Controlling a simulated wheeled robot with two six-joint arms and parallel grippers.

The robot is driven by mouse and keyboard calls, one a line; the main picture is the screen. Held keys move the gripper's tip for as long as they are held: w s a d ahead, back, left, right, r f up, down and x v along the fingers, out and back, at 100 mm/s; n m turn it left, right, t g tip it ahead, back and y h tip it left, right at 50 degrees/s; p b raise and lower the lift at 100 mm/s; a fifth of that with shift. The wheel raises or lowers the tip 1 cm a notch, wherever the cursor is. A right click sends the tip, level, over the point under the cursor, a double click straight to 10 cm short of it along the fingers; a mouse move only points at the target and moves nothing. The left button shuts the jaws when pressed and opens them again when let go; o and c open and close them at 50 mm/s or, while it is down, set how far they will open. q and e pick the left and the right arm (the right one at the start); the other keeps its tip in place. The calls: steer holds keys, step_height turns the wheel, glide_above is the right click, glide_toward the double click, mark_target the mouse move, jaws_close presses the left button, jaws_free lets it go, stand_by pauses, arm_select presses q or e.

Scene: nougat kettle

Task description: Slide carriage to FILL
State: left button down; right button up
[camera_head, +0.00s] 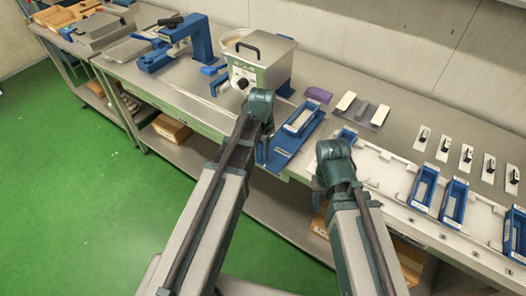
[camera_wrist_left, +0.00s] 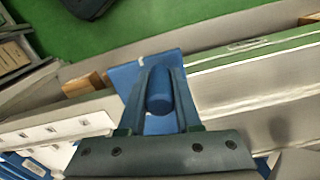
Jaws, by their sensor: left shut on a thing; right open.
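The blue carriage (camera_head: 290,150) lies at the bench's front edge, right of the nougat kettle (camera_head: 258,62). A blue frame with a pale inside (camera_head: 301,117) sits on it. My left gripper (camera_wrist_left: 160,72) is shut on a round blue knob (camera_wrist_left: 159,92), which stands over a blue plate (camera_wrist_left: 128,76) in the left wrist view. In the head view my left wrist (camera_head: 258,108) is in front of the carriage and its fingers are hidden. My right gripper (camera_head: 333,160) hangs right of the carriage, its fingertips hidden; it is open. A FILL mark is not readable.
A purple block (camera_head: 318,95) and a grey holder with white strips (camera_head: 360,110) lie behind. A white tray (camera_head: 395,175) with blue frames (camera_head: 456,200) is at the right. A blue press (camera_head: 180,45) stands left of the kettle.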

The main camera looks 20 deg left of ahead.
arm_select(q)
steer(key=w+a, duration=0.3)
steer(key=a, duration=0.6)
steer(key=w+a, duration=0.3)
steer(key=a, duration=0.6)
steer(key=shift+w+a, duration=0.3)
steer(key=shift+w, duration=0.05)
steer(key=c, duration=0.6)
jaws_free()
step_height(320, 180, up, 14)
steer(key=p, duration=1.4)
steer(key=shift+f, duration=0.1)
